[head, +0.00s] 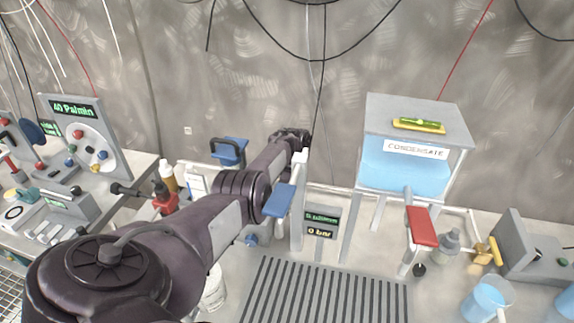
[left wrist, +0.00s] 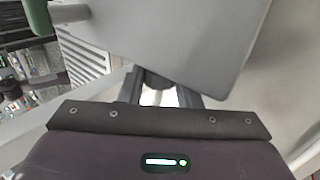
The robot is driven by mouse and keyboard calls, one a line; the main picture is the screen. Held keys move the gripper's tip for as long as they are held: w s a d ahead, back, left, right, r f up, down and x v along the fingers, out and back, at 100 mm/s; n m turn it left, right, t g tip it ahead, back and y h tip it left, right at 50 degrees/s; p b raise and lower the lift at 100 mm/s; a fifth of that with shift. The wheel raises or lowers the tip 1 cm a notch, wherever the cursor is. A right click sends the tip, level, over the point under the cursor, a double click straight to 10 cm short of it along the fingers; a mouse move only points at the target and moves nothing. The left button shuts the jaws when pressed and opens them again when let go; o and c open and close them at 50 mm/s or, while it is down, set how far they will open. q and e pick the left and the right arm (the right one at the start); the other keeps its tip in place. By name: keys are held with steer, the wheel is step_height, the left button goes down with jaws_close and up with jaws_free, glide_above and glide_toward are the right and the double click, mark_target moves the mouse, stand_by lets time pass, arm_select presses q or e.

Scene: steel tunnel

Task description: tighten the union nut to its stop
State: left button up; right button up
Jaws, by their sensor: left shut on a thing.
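My left arm reaches in from the lower left, and my left gripper (head: 296,141) is at the top of a pale upright pipe (head: 298,205), left of the condensate tank. In the left wrist view, the dark fingers of the left gripper (left wrist: 160,94) are closed around a small pale part. It appears to be the union nut (left wrist: 157,97), mostly hidden by the fingers; its threads and stop cannot be made out. A valve with a blue handle (head: 279,200) is on the pipe below the gripper. My right gripper is not in view.
The condensate tank (head: 412,118), with a spirit level (head: 419,125) on top, stands close right of the gripper. A red handle (head: 421,226) is below it. A display (head: 320,233) reads 0 bar. A slotted grate (head: 325,295) lies in front. Bottles and a bench panel (head: 85,140) are left.

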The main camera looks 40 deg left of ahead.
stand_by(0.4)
arm_select(q)
steer(key=o, duration=1)
steer(key=shift+c, duration=0.2)
step_height(320, 180, up, 20)
steer(key=p, duration=1.6)
steer(key=shift+f, duration=0.1)
